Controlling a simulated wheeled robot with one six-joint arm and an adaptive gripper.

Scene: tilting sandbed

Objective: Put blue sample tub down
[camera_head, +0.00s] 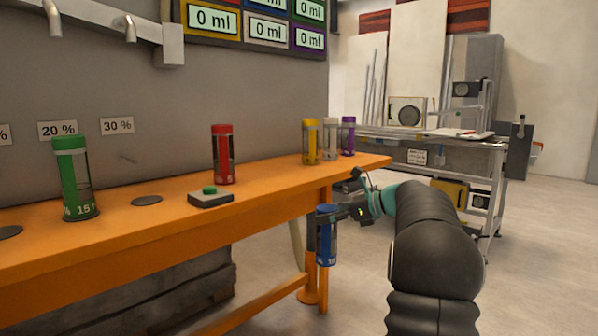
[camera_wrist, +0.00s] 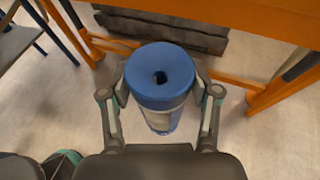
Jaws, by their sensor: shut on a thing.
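The blue sample tub (camera_head: 326,247) has a blue lid, a clear middle and a blue base. It hangs upright in front of the orange bench's right end, below the level of its top. In the wrist view its round blue lid (camera_wrist: 160,76), with a dark hole in the middle, is between the two fingers. My gripper (camera_head: 340,213) is shut on the tub near its top; in the wrist view the fingers (camera_wrist: 161,94) press on both sides. Floor shows around the tub in the wrist view.
The orange bench (camera_head: 270,189) holds a green tub (camera_head: 74,178), a red tub (camera_head: 223,155), a yellow tub (camera_head: 310,142), a white tub (camera_head: 331,138) and a purple tub (camera_head: 348,136). Floor on the right is clear.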

